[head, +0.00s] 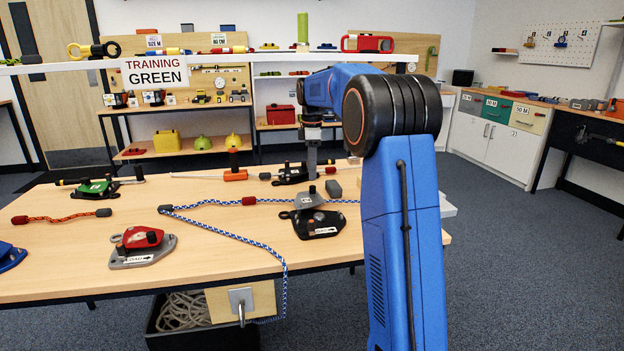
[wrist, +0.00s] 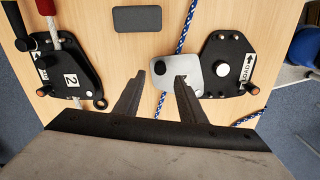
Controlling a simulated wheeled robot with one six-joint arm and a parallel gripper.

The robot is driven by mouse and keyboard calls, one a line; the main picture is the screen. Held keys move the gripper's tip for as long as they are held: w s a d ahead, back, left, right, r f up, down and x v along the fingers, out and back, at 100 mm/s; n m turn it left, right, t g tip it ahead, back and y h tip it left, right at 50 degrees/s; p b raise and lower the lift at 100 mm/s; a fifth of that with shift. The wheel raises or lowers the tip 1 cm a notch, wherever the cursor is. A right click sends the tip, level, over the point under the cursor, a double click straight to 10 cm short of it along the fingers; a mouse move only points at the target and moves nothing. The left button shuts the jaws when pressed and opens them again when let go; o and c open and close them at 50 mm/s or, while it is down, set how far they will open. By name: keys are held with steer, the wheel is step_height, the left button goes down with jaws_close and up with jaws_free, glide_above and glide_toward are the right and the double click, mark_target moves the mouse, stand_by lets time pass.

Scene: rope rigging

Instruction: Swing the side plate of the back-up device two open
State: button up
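A black device marked "2" (wrist: 68,78) lies at the left of the wrist view, its black plate over its body and a white rope running into it. It is behind my gripper in the head view (head: 290,174). A second black device (wrist: 228,62) with a "LOAD" arrow lies at the right. Its grey side plate (wrist: 168,72) is swung out to the left over the blue-and-white rope; the label on that plate is not readable. My gripper (wrist: 161,78) is open, with the holed end of this grey plate between its fingertips in the picture. Contact cannot be told.
A grey block (wrist: 137,18) lies on the bench beside the devices. The blue-and-white rope (head: 230,236) crosses the bench and hangs over its front edge. A red-and-grey device (head: 142,246) and a green one (head: 96,187) lie further left.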

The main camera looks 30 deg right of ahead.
steer(key=shift+r, duration=1.15)
steer(key=shift+s+a, duration=0.1)
steer(key=shift+s, duration=0.05)
steer(key=s+a+r+m+t, duration=0.15)
steer(key=s+a, duration=0.25)
steer(key=s, duration=0.4)
steer(key=s+a+m, duration=0.3)
steer(key=s+a, duration=0.1)
steer(key=s, duration=0.3)
steer(key=s+a+m+t, duration=0.15)
steer(key=s+a, duration=0.25)
steer(key=s, duration=0.4)
steer(key=s+a+f+m, duration=0.2)
steer(key=s+f, duration=0.2)
steer(key=s, duration=0.3)
steer(key=s+a+f+m+t, duration=0.1)
steer(key=s+a+f+m, duration=0.1)
steer(key=s+f, duration=0.3)
steer(key=s+a+f+m, duration=0.2)
steer(key=s+f+m, duration=0.1)
steer(key=s, duration=0.7)
steer(key=shift+s+a+f+t, duration=0.15)
steer(key=shift+s+f+t, duration=0.25)
steer(key=shift+f, duration=0.35)
